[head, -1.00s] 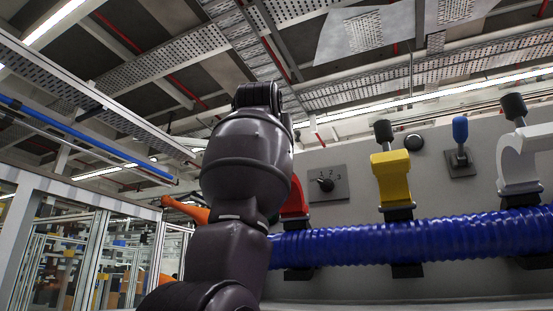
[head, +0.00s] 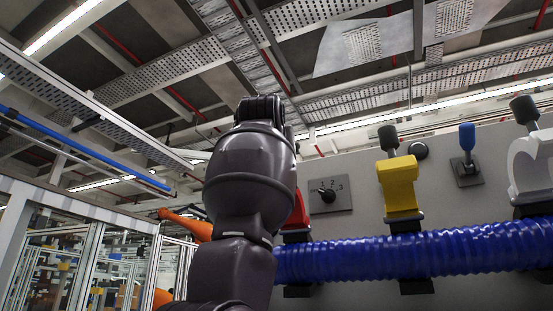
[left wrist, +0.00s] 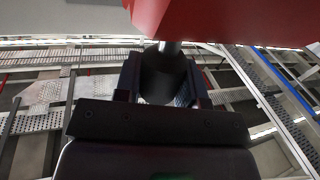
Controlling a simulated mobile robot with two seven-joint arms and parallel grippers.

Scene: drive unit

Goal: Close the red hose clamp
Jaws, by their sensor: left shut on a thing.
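The red hose clamp (head: 298,213) is mostly hidden behind my left arm in the head view; only its right edge shows above the blue hose (head: 400,256). In the left wrist view its red body (left wrist: 220,20) fills the top, with a short metal rod leading to a dark round handle (left wrist: 163,85). My left gripper (left wrist: 160,66) has its two fingers on either side of this handle and is shut on it. The gripper itself is hidden in the head view. I cannot tell how far the clamp is closed. My right gripper is not in view.
A yellow clamp (head: 399,184) and a white clamp (head: 530,166) stand along the hose to the right. A rotary switch (head: 328,195) and a blue-tipped lever (head: 467,145) sit on the grey panel (head: 360,213). Glass-framed enclosures and an orange arm are at left.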

